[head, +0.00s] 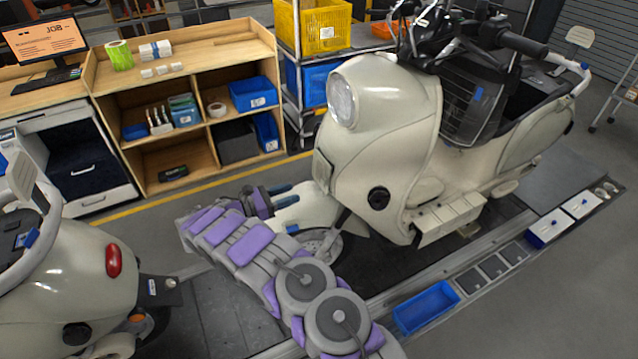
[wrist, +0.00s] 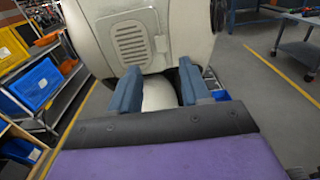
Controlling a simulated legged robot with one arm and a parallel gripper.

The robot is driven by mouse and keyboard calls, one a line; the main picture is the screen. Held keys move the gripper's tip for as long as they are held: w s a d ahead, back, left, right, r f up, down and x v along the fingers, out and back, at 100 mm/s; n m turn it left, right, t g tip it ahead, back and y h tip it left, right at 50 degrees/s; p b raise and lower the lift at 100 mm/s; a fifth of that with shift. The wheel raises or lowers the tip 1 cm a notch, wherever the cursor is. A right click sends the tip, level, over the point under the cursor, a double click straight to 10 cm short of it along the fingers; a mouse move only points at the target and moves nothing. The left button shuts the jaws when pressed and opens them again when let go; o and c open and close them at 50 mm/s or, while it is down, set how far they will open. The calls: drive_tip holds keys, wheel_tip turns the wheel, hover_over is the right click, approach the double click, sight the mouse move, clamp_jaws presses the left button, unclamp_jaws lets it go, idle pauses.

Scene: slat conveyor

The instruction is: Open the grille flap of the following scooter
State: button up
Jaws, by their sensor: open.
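The following scooter (head: 385,120) is cream and stands upright on the conveyor at centre right, its front towards the left. Its slotted grille flap (wrist: 132,38) shows face-on at the top centre of the wrist view and looks closed. In the head view the flap (head: 322,171) is seen edge-on at the scooter's front. My gripper (head: 284,194) is in front of and below the flap. In the wrist view the fingers of my gripper (wrist: 160,70) are apart, with nothing held between them; the front fender (wrist: 160,95) shows beyond. I cannot tell whether a finger touches the scooter.
Another cream scooter (head: 60,285) stands at the left. A wooden shelf (head: 185,90) with bins and a rack with a yellow crate (head: 322,27) stand behind. A blue tray (head: 427,307) lies on the conveyor's near edge. Floor between shelf and conveyor is clear.

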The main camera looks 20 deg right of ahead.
sight(323, 182)
drive_tip(key=d, duration=1.1)
drive_tip(key=shift+w+f, duration=0.1)
drive_tip(key=shift+w, duration=0.1)
drive_tip(key=shift+a, duration=0.9)
drive_tip(key=shift+c, duration=1.2)
drive_tip(key=shift+d, duration=0.45)
drive_tip(key=c, duration=0.5)
drive_tip(key=shift+d, duration=0.1)
drive_tip(key=shift+c, duration=0.5)
clamp_jaws()
